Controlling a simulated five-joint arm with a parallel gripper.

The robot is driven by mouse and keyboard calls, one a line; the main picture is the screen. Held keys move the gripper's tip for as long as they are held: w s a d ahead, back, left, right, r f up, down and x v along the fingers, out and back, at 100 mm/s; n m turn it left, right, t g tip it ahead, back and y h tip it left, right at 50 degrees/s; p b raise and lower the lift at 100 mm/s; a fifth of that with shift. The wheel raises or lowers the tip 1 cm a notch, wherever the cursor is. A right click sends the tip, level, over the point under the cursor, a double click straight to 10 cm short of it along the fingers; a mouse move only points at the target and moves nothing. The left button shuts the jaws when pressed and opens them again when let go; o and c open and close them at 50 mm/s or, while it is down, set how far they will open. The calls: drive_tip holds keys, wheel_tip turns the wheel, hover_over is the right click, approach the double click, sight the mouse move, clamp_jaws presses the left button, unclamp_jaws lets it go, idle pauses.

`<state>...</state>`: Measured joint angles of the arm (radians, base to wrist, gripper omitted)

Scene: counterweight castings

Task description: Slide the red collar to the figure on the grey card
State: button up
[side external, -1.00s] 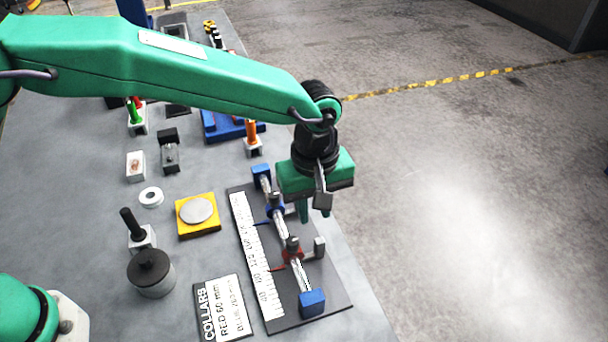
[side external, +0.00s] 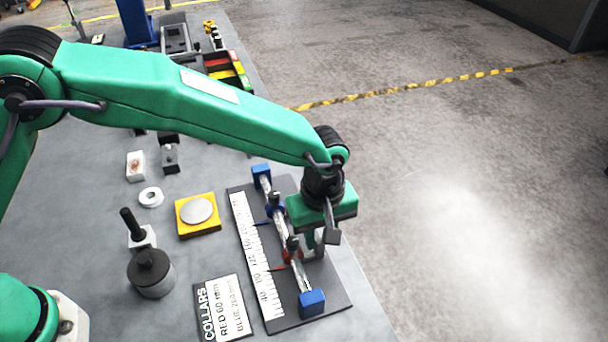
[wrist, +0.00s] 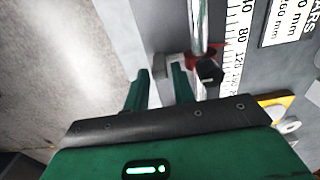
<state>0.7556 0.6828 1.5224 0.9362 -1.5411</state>
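The red collar (side external: 286,257) sits on a metal rod, with a dark knob on top and a red pointer towards the white scale (side external: 256,262). In the wrist view the red collar (wrist: 193,57) lies right of the fingers, its pointer between the 80 and 120 marks, exact reading unclear. The grey card (side external: 223,309) reads "RED 60 mm" and a blue figure of 260 mm. My gripper (side external: 322,240) is low beside the red collar. In the wrist view its fingers (wrist: 160,76) are apart, near the collar's grey tab (wrist: 159,65); contact cannot be told.
The blue collar (side external: 276,210) is farther along the same rod. Blue end blocks (side external: 312,302) hold the rod on a dark base plate (side external: 285,318). A yellow block with a disc (side external: 198,232) and a dark weight (side external: 151,280) stand left. Open floor lies right of the table.

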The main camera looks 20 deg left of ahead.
drive_tip(key=shift+f, duration=1.25)
clamp_jaws()
drive_tip(key=shift+s+d, duration=0.9)
drive_tip(key=shift+d, duration=0.05)
unclamp_jaws()
drive_tip(key=shift+r, duration=0.15)
wheel_tip(320, 180, up, 8)
